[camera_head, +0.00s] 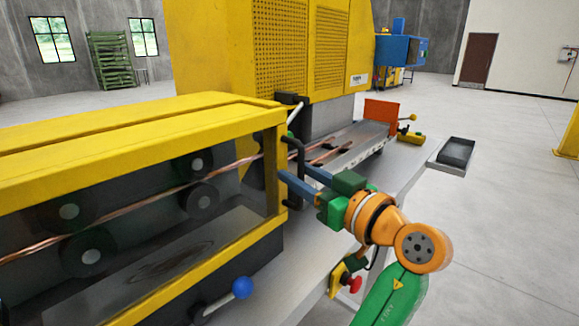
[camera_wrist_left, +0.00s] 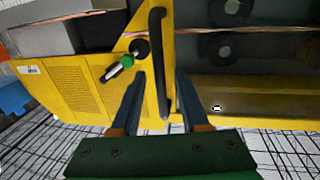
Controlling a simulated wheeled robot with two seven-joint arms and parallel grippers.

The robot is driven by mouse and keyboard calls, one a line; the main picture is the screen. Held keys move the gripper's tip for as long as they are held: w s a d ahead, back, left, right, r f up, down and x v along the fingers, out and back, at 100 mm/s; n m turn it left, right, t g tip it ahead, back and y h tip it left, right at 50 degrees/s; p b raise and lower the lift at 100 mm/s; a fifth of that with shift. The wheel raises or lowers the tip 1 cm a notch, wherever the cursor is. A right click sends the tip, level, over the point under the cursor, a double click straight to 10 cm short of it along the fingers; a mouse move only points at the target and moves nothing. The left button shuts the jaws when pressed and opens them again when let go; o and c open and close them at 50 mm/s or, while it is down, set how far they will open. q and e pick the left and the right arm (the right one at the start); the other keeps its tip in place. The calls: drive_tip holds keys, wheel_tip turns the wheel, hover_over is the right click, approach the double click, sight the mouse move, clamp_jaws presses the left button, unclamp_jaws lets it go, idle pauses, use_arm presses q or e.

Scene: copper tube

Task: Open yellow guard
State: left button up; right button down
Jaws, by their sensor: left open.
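The yellow guard (camera_head: 265,116) is a yellow-framed box with a clear window at the left of the head view, and it looks shut. Its black bar handle (camera_head: 300,155) is on the right end. My left gripper (camera_head: 293,174) is at this handle with its blue fingers apart. In the left wrist view the handle (camera_wrist_left: 156,45) runs lengthwise between the two open fingers of the gripper (camera_wrist_left: 160,75). I cannot tell whether a finger touches it. Rollers and a copper tube (camera_head: 130,213) show behind the window. My right gripper is not in view.
A blue-knobbed lever (camera_head: 242,288) and a red button (camera_head: 356,284) are at the machine's front. A black-and-green lever (camera_wrist_left: 121,67) is close to the handle. The tall yellow machine (camera_head: 220,55) stands behind, and open floor (camera_head: 510,220) is at the right.

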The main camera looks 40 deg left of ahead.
use_arm(q)
drive_tip(key=shift+a, duration=0.15)
clamp_jaws()
idle(1.3)
